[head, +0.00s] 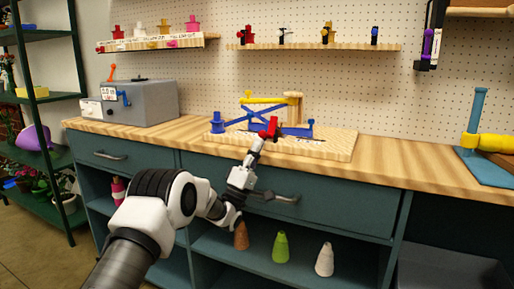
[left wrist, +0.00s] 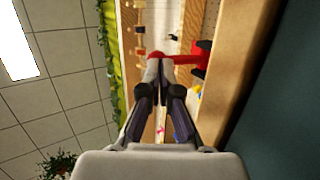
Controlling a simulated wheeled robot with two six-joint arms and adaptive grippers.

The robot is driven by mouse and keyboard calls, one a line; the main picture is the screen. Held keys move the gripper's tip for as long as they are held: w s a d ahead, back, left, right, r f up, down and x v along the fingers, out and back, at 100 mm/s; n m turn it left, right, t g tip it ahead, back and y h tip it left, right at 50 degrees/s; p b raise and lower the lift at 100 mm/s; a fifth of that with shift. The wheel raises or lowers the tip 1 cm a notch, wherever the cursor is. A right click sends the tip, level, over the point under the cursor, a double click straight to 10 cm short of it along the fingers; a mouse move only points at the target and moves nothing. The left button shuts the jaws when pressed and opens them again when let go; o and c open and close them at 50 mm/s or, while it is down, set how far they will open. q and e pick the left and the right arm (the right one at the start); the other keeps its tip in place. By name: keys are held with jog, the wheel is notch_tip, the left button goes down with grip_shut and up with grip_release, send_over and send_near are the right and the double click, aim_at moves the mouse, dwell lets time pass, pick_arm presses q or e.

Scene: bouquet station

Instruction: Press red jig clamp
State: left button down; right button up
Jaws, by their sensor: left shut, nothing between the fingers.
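The red jig clamp (head: 271,127) sits at the front of a jig on a wooden board (head: 338,150) on the bench. My left gripper (head: 260,138) reaches up from the lower left, and its fingertips are right at the clamp. In the left wrist view the gripper (left wrist: 160,66) is shut with nothing between its fingers. The red clamp (left wrist: 190,58) shows there just beyond and beside the tips, partly hidden by them. Whether they touch I cannot tell. My right gripper is in neither view.
Blue crossed bars (head: 246,117) and a yellow bar (head: 265,100) stand behind the clamp. A grey box (head: 150,101) is at the left of the bench (head: 410,172). A drawer handle (head: 283,198) juts out below the bench edge near my arm.

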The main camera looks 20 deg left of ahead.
pick_arm(q)
jog(key=r+n+g+y+p, duration=0.1)
jog(key=r+g+y+p, duration=0.1)
jog(key=p, duration=0.4)
jog(key=w+r+n+g+y+p, duration=0.1)
jog(key=r+n+g+y+p, duration=0.1)
jog(key=p, duration=0.4)
jog(key=r+n+g+y+p, duration=0.1)
jog(key=r+g+y+p, duration=0.1)
jog(key=p, duration=0.4)
jog(key=shift+w+r+n+g+p, duration=0.25)
jog(key=shift+r+n+g+p, duration=0.05)
jog(key=shift+r+g, duration=0.35)
jog(key=shift+w+g+p, duration=0.3)
jog(key=shift+g+p, duration=0.2)
jog(key=shift+g, duration=0.05)
jog(key=shift+w+p, duration=0.35)
jog(key=shift+p, duration=0.05)
jog(key=shift+r, duration=0.1)
